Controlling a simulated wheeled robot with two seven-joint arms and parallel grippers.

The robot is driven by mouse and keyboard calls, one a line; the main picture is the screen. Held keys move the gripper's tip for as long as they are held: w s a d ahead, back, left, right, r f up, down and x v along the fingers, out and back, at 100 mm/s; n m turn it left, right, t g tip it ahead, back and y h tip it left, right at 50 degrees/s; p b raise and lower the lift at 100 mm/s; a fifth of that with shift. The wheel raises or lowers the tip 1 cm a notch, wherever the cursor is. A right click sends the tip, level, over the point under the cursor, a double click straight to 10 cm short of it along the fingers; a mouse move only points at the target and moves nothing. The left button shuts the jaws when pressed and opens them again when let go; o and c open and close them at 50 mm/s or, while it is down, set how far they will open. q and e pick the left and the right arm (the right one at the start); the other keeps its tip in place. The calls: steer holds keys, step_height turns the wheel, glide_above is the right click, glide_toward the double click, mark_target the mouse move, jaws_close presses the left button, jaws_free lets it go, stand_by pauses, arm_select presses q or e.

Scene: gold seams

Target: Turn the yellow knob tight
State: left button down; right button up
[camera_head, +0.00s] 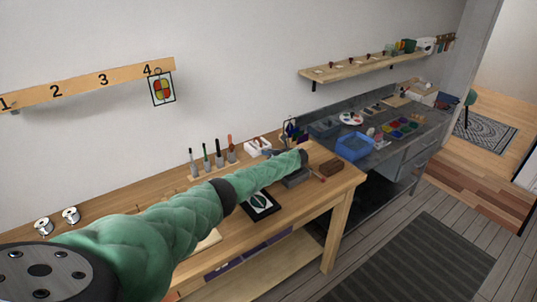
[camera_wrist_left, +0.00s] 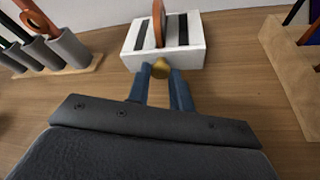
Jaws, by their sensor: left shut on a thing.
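The yellow knob (camera_wrist_left: 161,69) shows in the left wrist view on the near face of a white slotted block (camera_wrist_left: 192,50). My left gripper (camera_wrist_left: 161,76) has its two blue fingers on either side of the knob and is shut on it. The fingers partly cover the knob's sides. In the head view the white block (camera_head: 258,146) stands at the back of the wooden bench, and my green left arm reaches over to it. The knob is too small to make out there. My right gripper is not in view.
An orange-brown piece (camera_wrist_left: 158,22) stands upright in the block's slot. A tool rack (camera_wrist_left: 60,50) is to the left and a wooden holder (camera_wrist_left: 295,65) to the right. A framed dark panel (camera_head: 259,205) lies on the bench. Bare wood lies around the block.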

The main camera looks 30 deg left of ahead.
arm_select(q)
steer(key=c, duration=1.2)
jaws_free()
steer(key=shift+c, duration=0.2)
steer(key=shift+d, duration=0.15)
steer(key=shift+d+r, duration=0.15)
steer(key=shift+d, duration=0.15)
steer(key=b+v, duration=0.1)
steer(key=v, duration=0.5)
steer(key=shift+d+b, duration=0.15)
steer(key=shift+b, duration=0.2)
steer(key=shift+s+d+r, duration=0.1)
steer(key=shift+s+d, duration=0.05)
steer(key=shift+d, duration=0.15)
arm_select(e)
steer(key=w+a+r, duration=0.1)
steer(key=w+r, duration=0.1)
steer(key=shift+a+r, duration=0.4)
